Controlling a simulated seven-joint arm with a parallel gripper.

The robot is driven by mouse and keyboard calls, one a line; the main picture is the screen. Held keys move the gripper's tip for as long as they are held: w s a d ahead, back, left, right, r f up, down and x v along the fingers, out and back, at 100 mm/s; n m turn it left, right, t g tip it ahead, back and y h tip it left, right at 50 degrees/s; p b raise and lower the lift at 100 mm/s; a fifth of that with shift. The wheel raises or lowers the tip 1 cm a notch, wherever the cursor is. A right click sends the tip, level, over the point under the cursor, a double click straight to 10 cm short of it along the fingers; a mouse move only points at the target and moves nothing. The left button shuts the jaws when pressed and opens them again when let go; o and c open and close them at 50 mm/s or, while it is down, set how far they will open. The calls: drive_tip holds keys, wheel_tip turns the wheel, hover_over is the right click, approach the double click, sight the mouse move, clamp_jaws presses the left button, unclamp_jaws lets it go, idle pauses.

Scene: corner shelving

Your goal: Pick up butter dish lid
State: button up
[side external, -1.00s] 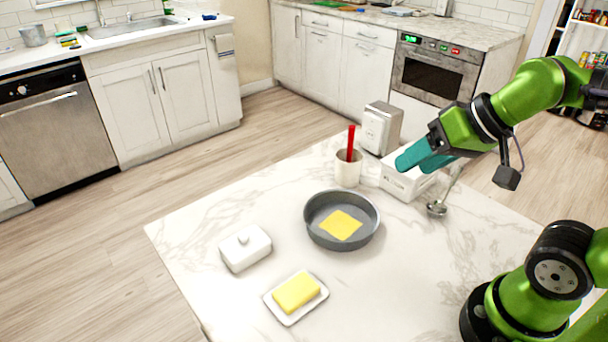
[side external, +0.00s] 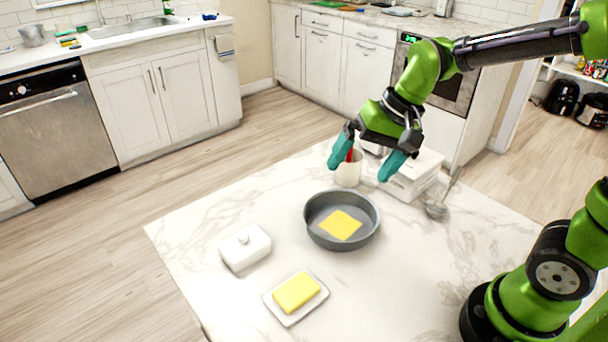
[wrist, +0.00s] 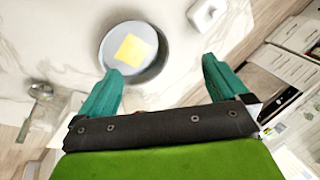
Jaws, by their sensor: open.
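The white butter dish lid (side external: 246,249) with a small round knob sits on the marble table at the left. In the wrist view a white piece that looks like the lid (wrist: 207,14) shows at the top edge. The butter (side external: 296,291) lies on its white dish (side external: 283,317) in front of the lid, apart from it. My gripper (side external: 366,172) is open, with its teal fingers spread and nothing between them. It is above the back of the table, well to the right of the lid. The wrist view also shows my gripper (wrist: 160,80) open.
A grey round pan (side external: 313,225) with a yellow square (side external: 341,225) in it stands between my gripper and the lid. A white cup (side external: 347,175), a white box (side external: 412,182) and a metal utensil (side external: 436,210) are near my gripper. Bare marble surrounds the lid.

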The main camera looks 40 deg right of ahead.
sight(244, 240)
drive_tip(key=w+a+f+m+g+y, duration=0.2)
drive_tip(key=w+a+f+m, duration=0.1)
drive_tip(key=w+a+m, duration=0.3)
drive_tip(key=w+a+f+m+g+y, duration=0.1)
drive_tip(key=w+a+f+m+y, duration=0.15)
drive_tip(key=w+m, duration=0.5)
drive_tip(key=shift+n+h, duration=0.45)
drive_tip(key=shift+n, duration=0.5)
drive_tip(key=x, duration=1.7)
drive_tip(key=shift+w+a+f, duration=0.15)
drive_tip(key=shift+f, duration=0.05)
drive_tip(key=c, duration=1)
drive_tip(key=shift+r, duration=0.25)
wheel_tip(244, 240, up, 9)
drive_tip(key=shift+f, duration=0.1)
drive_tip(key=s, duration=1)
drive_tip(key=s+d, duration=0.1)
drive_tip(key=s, duration=0.4)
drive_tip(key=shift+s+d+f, duration=0.1)
drive_tip(key=shift+s, duration=0.25)
drive_tip(key=shift+f, duration=0.15)
